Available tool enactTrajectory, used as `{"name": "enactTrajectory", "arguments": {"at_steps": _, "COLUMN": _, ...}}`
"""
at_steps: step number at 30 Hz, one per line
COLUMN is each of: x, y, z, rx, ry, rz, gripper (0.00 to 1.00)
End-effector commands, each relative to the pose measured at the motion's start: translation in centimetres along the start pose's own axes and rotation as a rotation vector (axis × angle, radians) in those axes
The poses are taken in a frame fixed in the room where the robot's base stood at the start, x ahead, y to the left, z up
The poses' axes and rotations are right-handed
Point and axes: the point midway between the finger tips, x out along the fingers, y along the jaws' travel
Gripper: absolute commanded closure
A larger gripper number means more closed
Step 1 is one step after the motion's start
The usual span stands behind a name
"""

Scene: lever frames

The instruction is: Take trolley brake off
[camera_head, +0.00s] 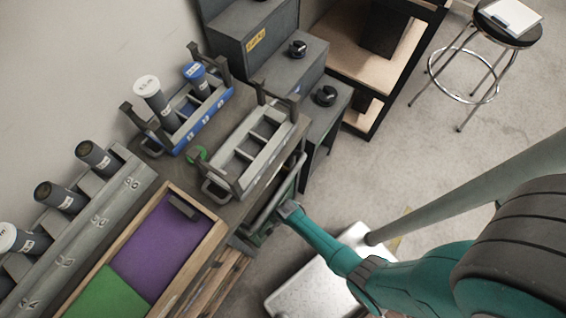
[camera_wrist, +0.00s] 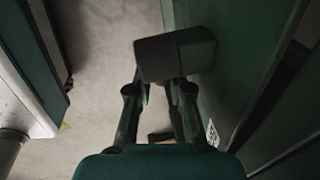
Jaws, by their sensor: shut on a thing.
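A dark grey block-shaped handle (camera_wrist: 175,54), which looks like the brake lever, stands beside a dark green panel (camera_wrist: 236,60) in the wrist view. My gripper (camera_wrist: 160,92) has its two fingers at the near end of this handle and is shut on it. In the head view my gripper (camera_head: 288,212) is low at the right side of the bench-like trolley (camera_head: 232,208), by a dark green frame. The handle cannot be made out there. The contact between the fingertips and the handle is partly hidden, and the lever's pivot is not visible.
On the trolley top stand a grey rack (camera_head: 250,150), a blue rack (camera_head: 190,118) and a wooden tray (camera_head: 150,245) with purple and green floors. Grey boxes with black knobs (camera_head: 324,95) stand behind. A stool (camera_head: 507,28) is far right. Open floor (camera_head: 400,150) lies between.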

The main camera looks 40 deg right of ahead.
Motion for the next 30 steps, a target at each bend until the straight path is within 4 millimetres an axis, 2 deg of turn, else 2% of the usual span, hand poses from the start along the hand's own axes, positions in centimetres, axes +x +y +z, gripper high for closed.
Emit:
{"name": "enactTrajectory", "arguments": {"at_steps": 21, "x": -2.2, "y": -0.5, "z": -0.4, "rx": -0.08, "ry": 0.506, "rz": -0.073, "gripper": 1.0}}
{"name": "enactTrajectory", "arguments": {"at_steps": 30, "x": -2.8, "y": -0.7, "z": -0.4, "rx": -0.097, "ry": 0.648, "rz": -0.093, "gripper": 1.0}}
